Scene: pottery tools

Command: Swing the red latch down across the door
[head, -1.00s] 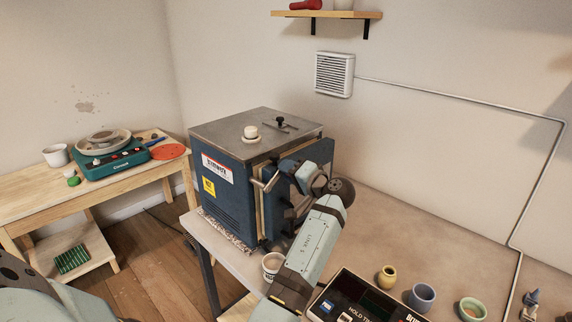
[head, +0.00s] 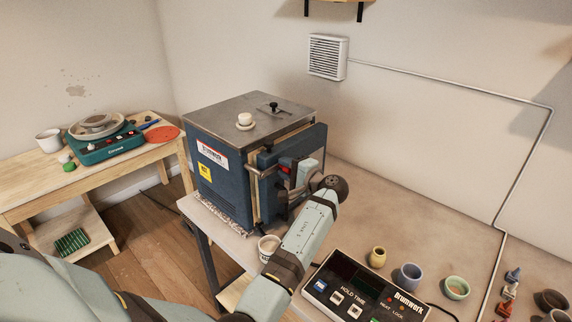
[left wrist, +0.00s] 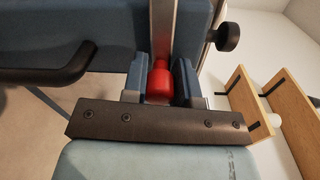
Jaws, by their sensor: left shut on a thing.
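The kiln (head: 225,183) is a blue box with a grey metal top. Its blue door (head: 312,138) is on the right side in the head view, partly hidden by my arm; I cannot tell whether it is fully closed. The latch has a red grip, which shows as a small red spot (head: 285,169) in the head view. In the left wrist view the red grip (left wrist: 159,84) sits between the fingers of my left gripper (left wrist: 160,88), which is shut on it. A metal bar (left wrist: 164,30) runs from the grip across the blue door (left wrist: 85,22). My right gripper is not in view.
A black handle (left wrist: 55,65) and a dark knob (left wrist: 229,38) are close to my gripper. A paper cup (head: 268,247) and a control box (head: 352,296) stand near my forearm. Small pots (head: 410,275) stand to the right. The tabletop behind them is clear.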

